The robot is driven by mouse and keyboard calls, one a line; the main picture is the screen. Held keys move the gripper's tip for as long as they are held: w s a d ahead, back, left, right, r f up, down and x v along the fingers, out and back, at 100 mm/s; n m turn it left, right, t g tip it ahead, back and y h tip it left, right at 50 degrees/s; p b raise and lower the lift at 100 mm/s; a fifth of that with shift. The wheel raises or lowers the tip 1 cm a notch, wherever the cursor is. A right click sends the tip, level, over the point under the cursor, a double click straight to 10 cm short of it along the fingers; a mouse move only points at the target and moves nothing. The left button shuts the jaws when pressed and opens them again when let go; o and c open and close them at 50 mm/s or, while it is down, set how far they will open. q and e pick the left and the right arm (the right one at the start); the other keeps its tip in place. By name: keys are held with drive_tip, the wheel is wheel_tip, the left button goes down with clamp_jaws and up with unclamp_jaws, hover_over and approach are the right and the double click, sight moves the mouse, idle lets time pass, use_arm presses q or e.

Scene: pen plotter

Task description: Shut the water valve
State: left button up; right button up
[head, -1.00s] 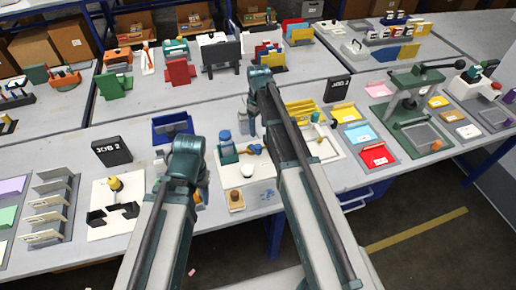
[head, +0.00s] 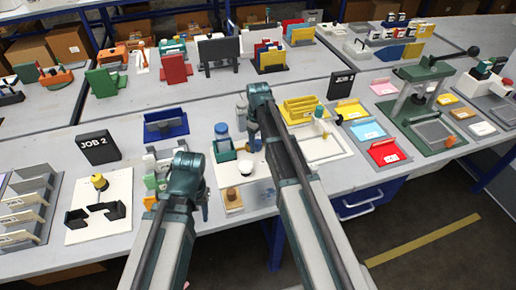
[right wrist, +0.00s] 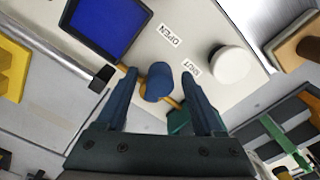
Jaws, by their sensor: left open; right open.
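The valve shows in the right wrist view as a blue handle (right wrist: 158,82) with brass-coloured pipe parts on both sides. The labels OPEN (right wrist: 170,36) and SHUT (right wrist: 192,68) lie on the pale board near it. My right gripper (right wrist: 158,92) is open, with one finger on each side of the blue handle; I cannot tell whether either finger touches it. My left gripper (head: 198,202) is open and empty, at the front of the table left of the valve board (head: 262,196).
A white round object (head: 246,167) stands on the board, also in the right wrist view (right wrist: 230,65). A blue-capped bottle (head: 222,130) is behind it. A wooden block (head: 233,197) lies near the front edge. A black JOB 2 sign (head: 98,147) stands left.

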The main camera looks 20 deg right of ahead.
use_arm(q)
drive_tip(key=shift+f, duration=0.1)
use_arm(e)
clamp_jaws()
idle(0.3)
drive_tip(key=m, duration=0.1)
drive_tip(key=a+m, duration=0.1)
drive_tip(key=m, duration=0.1)
drive_tip(key=shift+s+a, duration=0.15)
drive_tip(key=shift+s, duration=0.1)
drive_tip(key=m, duration=0.1)
drive_tip(key=a+m, duration=0.1)
drive_tip(key=m, duration=0.2)
drive_tip(key=shift+a, duration=0.25)
drive_tip(key=m, duration=0.2)
drive_tip(key=a+m, duration=0.1)
drive_tip(key=shift+w+a+m, duration=0.1)
drive_tip(key=shift+w+m, duration=0.15)
drive_tip(key=shift+m, duration=0.05)
drive_tip(key=shift+w+a+m, duration=0.2)
drive_tip(key=shift+a+m, duration=0.05)
drive_tip(key=shift+m, duration=0.5)
drive_tip(key=shift+w+a+m, duration=0.15)
drive_tip(key=shift+a+m, duration=0.1)
drive_tip(key=shift+m, duration=0.5)
